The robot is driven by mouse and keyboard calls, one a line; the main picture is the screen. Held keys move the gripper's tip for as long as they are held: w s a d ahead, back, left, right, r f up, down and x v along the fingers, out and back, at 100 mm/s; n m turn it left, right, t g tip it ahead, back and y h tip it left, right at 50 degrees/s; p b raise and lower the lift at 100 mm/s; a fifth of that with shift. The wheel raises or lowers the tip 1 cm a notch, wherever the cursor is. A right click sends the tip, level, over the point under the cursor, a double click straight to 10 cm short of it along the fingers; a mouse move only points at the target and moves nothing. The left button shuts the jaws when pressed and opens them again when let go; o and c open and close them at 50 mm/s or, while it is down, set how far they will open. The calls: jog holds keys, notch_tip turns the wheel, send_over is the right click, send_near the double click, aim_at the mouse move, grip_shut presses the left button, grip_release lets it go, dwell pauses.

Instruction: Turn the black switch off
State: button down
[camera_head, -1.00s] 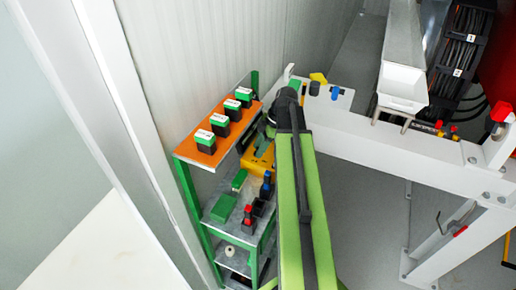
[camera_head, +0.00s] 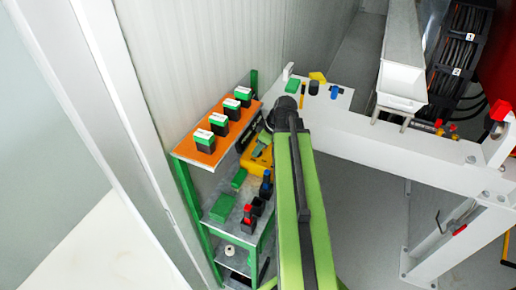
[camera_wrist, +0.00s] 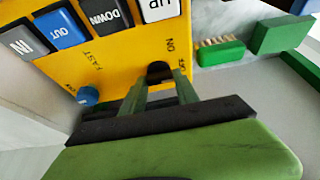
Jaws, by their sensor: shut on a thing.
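A yellow control box (camera_wrist: 120,50) fills the upper left of the wrist view, with white, black, blue and grey buttons. The black switch (camera_wrist: 159,69) sits near its edge, by the ON and OFF lettering. My gripper (camera_wrist: 160,84) is shut on the black switch, with one green finger on each side. The lower part of the switch is hidden between the fingers. In the head view the yellow box (camera_head: 259,158) is on the shelf unit, partly behind my arm, and the switch cannot be made out.
A blue knob (camera_wrist: 88,96) sits on the box near my fingers. In the head view, an orange shelf (camera_head: 190,152) bears several black-and-green items. A white beam (camera_head: 400,150) stands to the right.

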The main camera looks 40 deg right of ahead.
jog(key=shift+s, duration=0.2)
jog(key=c, duration=1.2)
grip_release()
jog(key=shift+c, duration=0.2)
jog(key=shift+o, duration=0.2)
jog(key=shift+r, duration=0.1)
jog(key=p+v, duration=1.6)
jog(key=v, duration=0.1)
jog(key=shift+s, duration=0.2)
